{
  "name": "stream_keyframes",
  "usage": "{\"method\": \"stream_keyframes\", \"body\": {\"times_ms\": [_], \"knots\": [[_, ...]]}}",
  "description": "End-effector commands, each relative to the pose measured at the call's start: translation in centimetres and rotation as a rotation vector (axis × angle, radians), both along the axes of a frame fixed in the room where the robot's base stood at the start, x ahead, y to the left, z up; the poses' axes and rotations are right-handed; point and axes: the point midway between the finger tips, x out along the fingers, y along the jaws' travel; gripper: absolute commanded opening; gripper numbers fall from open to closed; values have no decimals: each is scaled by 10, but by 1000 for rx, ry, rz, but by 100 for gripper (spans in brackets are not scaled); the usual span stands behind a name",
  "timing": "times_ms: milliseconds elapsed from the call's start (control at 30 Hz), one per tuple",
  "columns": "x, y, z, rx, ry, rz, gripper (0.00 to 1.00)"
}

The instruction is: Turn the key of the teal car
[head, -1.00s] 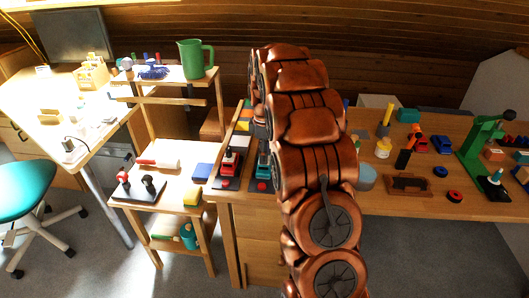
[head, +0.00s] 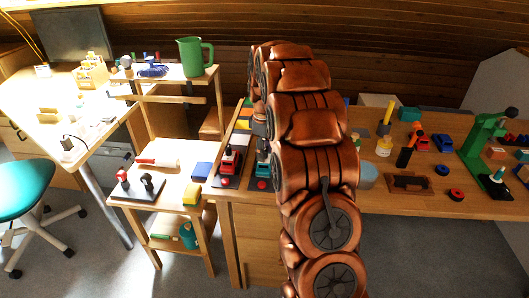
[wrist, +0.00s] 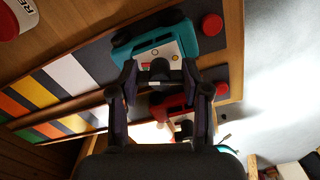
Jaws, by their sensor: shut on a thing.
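The teal car (wrist: 140,48) sits on a dark panel and shows in the upper middle of the wrist view, with a pale plate on its top. It also shows in the head view (head: 263,158), partly behind my arm. My gripper (wrist: 160,74) is at the near edge of the teal car. Its two fingers are closed in on either side of a dark key knob (wrist: 160,70) and shut on it. The key's lower part and its slot are hidden.
A red car (head: 230,160) stands beside the teal one, close to my fingers in the wrist view (wrist: 180,104). Red round pieces (wrist: 212,25) lie in front of the cars. Coloured strips (wrist: 35,90) lie behind. A small shelf (head: 165,190) stands to the left.

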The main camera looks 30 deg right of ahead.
Motion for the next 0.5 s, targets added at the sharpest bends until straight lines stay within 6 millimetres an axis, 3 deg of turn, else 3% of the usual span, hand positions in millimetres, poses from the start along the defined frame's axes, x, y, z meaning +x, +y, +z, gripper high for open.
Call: {"method": "stream_keyframes", "body": {"times_ms": [500], "knots": [[1,0,0,-1,-4,-490,12]]}}
